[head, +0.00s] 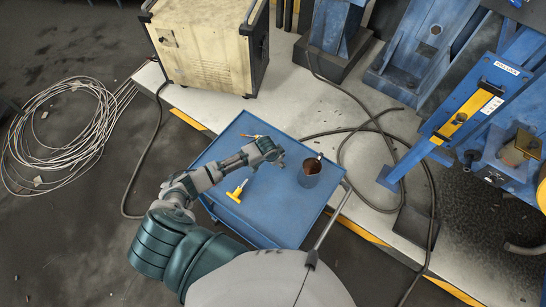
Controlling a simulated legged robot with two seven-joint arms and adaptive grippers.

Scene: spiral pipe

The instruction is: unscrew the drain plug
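I cannot make out a drain plug for certain in the head view. My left arm reaches in from the lower left over a blue cart top (290,215). A yellow-handled tool (237,192) lies on the cart below the forearm. My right gripper is not in view.
Blue machinery with a yellow bar (466,112) and a brass-coloured block (521,147) stands at the right. A beige cabinet (205,45) stands behind the cart. Black cables (345,128) cross the pale platform. Coiled wire (60,140) lies on the left floor.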

